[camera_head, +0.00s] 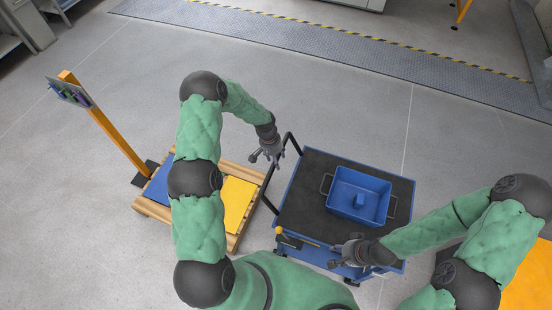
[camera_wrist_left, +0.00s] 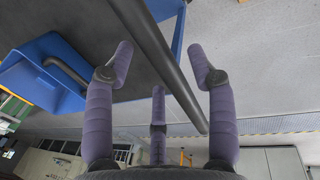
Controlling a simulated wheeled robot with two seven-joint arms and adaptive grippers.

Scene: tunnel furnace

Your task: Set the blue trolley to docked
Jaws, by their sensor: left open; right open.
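The blue trolley (camera_head: 308,168) has a dark top and stands in front of me, right of centre. Its black push handle (camera_head: 271,176) rises along its left side. My left gripper (camera_head: 268,153) is open at the upper end of the handle. In the left wrist view the handle bar (camera_wrist_left: 172,75) runs between the spread fingers of that gripper (camera_wrist_left: 160,58); I cannot tell whether they touch it. My right gripper (camera_head: 338,253) is open at the trolley's near edge. A small yellow-knobbed part (camera_head: 280,231) sits at the near left corner.
A blue bin (camera_head: 348,205) with side handles stands on the trolley. A wooden pallet (camera_head: 233,241) with blue and yellow panels lies left of it, beside an orange signpost (camera_head: 112,132). Open floor lies beyond, up to a grey strip (camera_head: 300,36) with striped edging.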

